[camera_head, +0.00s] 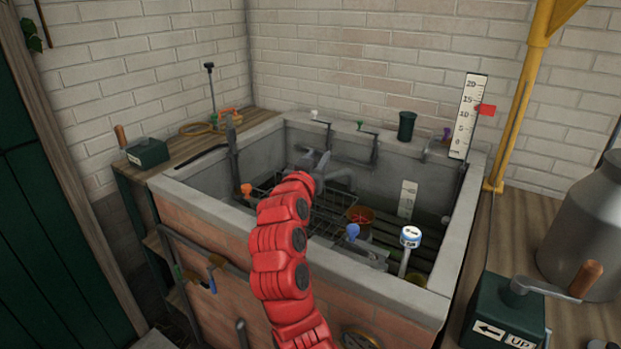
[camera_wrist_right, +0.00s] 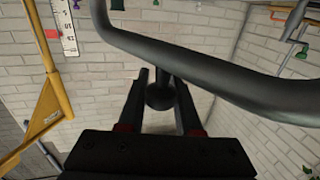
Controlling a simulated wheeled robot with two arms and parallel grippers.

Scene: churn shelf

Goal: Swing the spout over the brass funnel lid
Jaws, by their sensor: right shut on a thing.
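My right gripper (camera_head: 318,164) is inside the stone trough at the end of my red arm. In the right wrist view, its two fingers (camera_wrist_right: 161,82) are closed around a dark round knob (camera_wrist_right: 160,98). A thick dark bent pipe (camera_wrist_right: 215,78), which looks like the spout, passes close in front of the fingers. In the head view, a grey pipe (camera_head: 342,176) shows just right of the gripper. A brass-coloured round vessel (camera_head: 369,212) with something red in it is lower right of the gripper; I cannot tell if it is the funnel lid. My left gripper is out of view.
The trough's stone rim (camera_head: 190,203) surrounds the work area. A crank box (camera_head: 508,312) and a metal churn (camera_head: 590,235) are at the right.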

